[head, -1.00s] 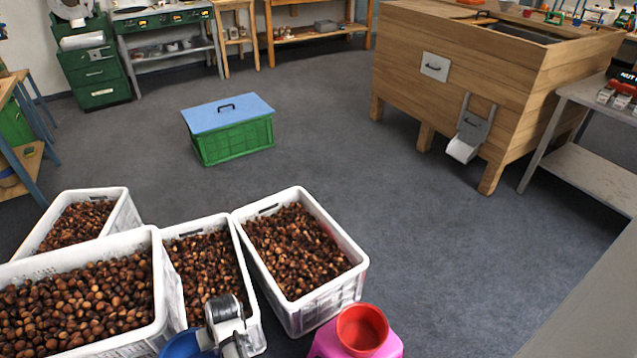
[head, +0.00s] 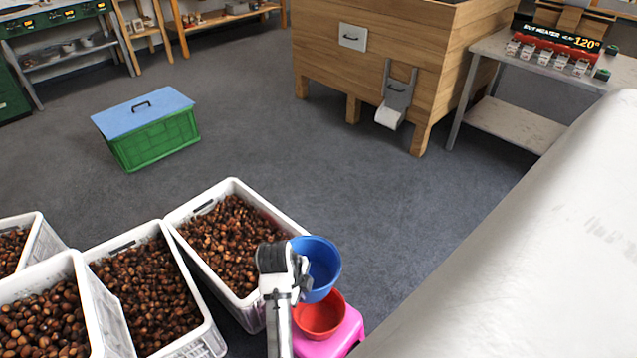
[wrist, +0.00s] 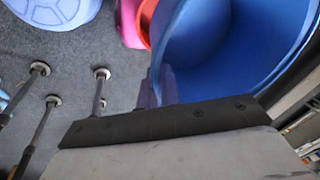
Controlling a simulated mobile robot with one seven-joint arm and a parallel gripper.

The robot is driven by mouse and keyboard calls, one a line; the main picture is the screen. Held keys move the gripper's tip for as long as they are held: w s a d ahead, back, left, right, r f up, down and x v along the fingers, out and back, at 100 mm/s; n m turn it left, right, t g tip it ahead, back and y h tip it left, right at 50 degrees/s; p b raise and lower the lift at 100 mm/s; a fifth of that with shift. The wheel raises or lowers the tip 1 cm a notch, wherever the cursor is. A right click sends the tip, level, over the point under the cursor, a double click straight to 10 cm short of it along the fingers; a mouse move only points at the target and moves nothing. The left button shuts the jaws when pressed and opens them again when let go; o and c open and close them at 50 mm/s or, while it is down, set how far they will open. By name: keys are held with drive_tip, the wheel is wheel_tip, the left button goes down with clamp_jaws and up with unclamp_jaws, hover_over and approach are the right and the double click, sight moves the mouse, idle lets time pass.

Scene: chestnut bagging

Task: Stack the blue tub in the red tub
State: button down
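The blue tub (head: 322,268) is held up by my gripper (head: 299,272) at its left rim in the head view. In the wrist view the blue tub (wrist: 225,50) fills the upper right, with its wall at my gripper (wrist: 165,95). The fingertips are mostly hidden there. The red tub (head: 320,318) sits upright on a pink stool (head: 345,335), just below the blue tub in the head view. The blue tub covers part of the red tub's far rim.
White crates of chestnuts (head: 255,312) stand left of and behind the stool. A green box with a blue lid (head: 150,125) is farther back. A large white surface (head: 520,250) fills the right side. Grey floor between is clear.

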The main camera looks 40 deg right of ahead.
drive_tip(key=shift+s+d+r+m, duration=0.2)
drive_tip(key=shift+s+d+m, duration=0.2)
drive_tip(key=shift+m, duration=0.2)
drive_tip(key=shift+s+d+f, duration=0.15)
drive_tip(key=shift+m, duration=0.3)
wheel_tip(320, 180, down, 20)
drive_tip(key=shift+r, duration=0.2)
drive_tip(key=c, duration=1.6)
unclamp_jaws()
drive_tip(key=v, duration=1.2)
drive_tip(key=shift+w, duration=0.2)
drive_tip(key=shift+w+r, duration=0.1)
